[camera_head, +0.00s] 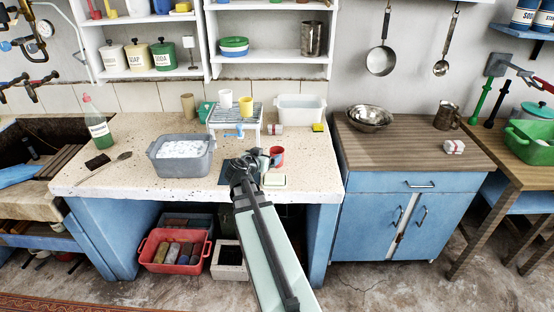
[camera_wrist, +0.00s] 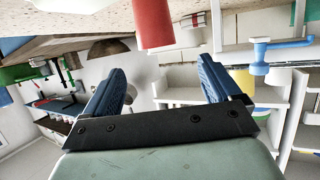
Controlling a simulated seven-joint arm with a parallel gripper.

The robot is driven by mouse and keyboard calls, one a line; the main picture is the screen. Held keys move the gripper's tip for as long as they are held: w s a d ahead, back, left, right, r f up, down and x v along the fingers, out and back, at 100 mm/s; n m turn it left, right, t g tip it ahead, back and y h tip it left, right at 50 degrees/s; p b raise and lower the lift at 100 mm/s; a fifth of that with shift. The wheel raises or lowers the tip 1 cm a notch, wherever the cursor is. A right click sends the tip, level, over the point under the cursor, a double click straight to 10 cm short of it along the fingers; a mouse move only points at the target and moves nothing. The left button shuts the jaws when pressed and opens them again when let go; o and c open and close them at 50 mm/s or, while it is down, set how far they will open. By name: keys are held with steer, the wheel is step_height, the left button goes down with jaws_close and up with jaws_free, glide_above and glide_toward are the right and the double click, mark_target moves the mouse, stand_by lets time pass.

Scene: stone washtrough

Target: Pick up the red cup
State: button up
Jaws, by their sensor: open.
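The red cup (camera_head: 277,156) stands on the speckled stone counter (camera_head: 125,180), near its front right part. My gripper (camera_head: 252,161) is just left of the cup in the head view and overlaps its left side. In the wrist view the red cup (camera_wrist: 153,24) is at the top centre, beyond the two blue fingers. The fingers of my gripper (camera_wrist: 162,66) are spread, with nothing between them. The cup looks apart from both fingers. Part of the cup is hidden in the head view.
A grey basin (camera_head: 181,168) stands left of my gripper. A small rack (camera_head: 235,118) with a yellow and a white cup is behind. A white tub (camera_head: 300,108), a small wrapped block (camera_head: 275,130) and a pale green slab (camera_head: 273,180) are near the cup.

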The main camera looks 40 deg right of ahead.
mark_target(279, 148)
steer(key=x, duration=0.4)
steer(key=shift+w, duration=0.15)
steer(key=shift+s+x, duration=0.15)
steer(key=shift+x, duration=1.4)
steer(key=shift+s+x, duration=0.1)
steer(key=shift+x, duration=1.45)
steer(key=shift+f, duration=0.1)
steer(key=c, duration=1.1)
